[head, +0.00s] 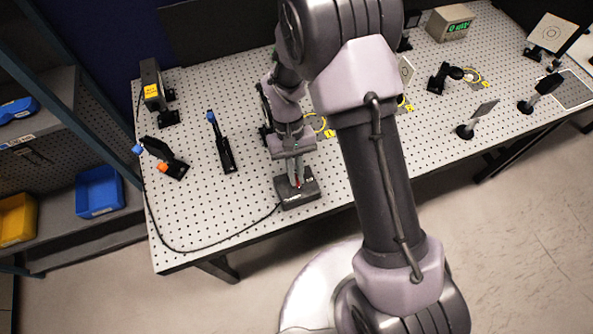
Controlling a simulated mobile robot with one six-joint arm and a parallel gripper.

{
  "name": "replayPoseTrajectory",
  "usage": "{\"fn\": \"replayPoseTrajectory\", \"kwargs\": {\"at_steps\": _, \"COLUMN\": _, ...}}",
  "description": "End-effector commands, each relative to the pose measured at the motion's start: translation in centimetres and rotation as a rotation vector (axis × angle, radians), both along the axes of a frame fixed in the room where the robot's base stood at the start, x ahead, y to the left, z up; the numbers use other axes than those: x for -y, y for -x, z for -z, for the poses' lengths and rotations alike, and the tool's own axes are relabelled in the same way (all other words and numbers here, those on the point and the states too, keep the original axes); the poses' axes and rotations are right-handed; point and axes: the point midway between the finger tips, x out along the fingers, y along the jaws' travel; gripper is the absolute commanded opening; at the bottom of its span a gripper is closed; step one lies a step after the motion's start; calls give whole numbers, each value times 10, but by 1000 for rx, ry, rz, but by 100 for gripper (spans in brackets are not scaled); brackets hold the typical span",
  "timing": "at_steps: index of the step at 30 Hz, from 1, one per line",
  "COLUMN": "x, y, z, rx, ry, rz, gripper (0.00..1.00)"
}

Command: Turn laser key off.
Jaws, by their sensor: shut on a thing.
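The laser key box (299,195), a small dark box with a cable, sits near the front edge of the perforated optical table (190,225). My gripper (296,180) points down at the top of the box and is shut on the key there. A small red spot shows between the fingers. The key itself is mostly hidden by the fingers, so its turn angle cannot be told. The laser housing (152,84) with a yellow warning label stands at the table's back left.
Optic mounts (441,77) and a beige instrument (450,23) are at the right. A black cable (185,250) loops along the front left.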

Motion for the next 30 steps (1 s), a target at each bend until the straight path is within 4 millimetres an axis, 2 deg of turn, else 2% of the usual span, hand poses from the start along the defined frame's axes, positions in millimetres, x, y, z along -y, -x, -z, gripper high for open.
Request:
{"fn": "replayPoseTrajectory", "kwargs": {"at_steps": 9, "x": -1, "y": -1, "z": -1, "rx": 3, "ry": -1, "rz": -96, "gripper": 0}}
{"fn": "replayPoseTrajectory", "kwargs": {"at_steps": 24, "x": -1, "y": -1, "z": -1, "rx": 3, "ry": -1, "rz": -111, "gripper": 0}}
{"fn": "replayPoseTrajectory", "kwargs": {"at_steps": 25, "x": -1, "y": -1, "z": -1, "rx": 3, "ry": -1, "rz": -111, "gripper": 10}}
{"fn": "replayPoseTrajectory", "kwargs": {"at_steps": 28, "x": -1, "y": -1, "z": -1, "rx": 2, "ry": -1, "rz": -111, "gripper": 30}}
{"fn": "replayPoseTrajectory", "kwargs": {"at_steps": 30, "x": -1, "y": 0, "z": 0, "rx": 2, "ry": -1, "rz": -110, "gripper": 30}}
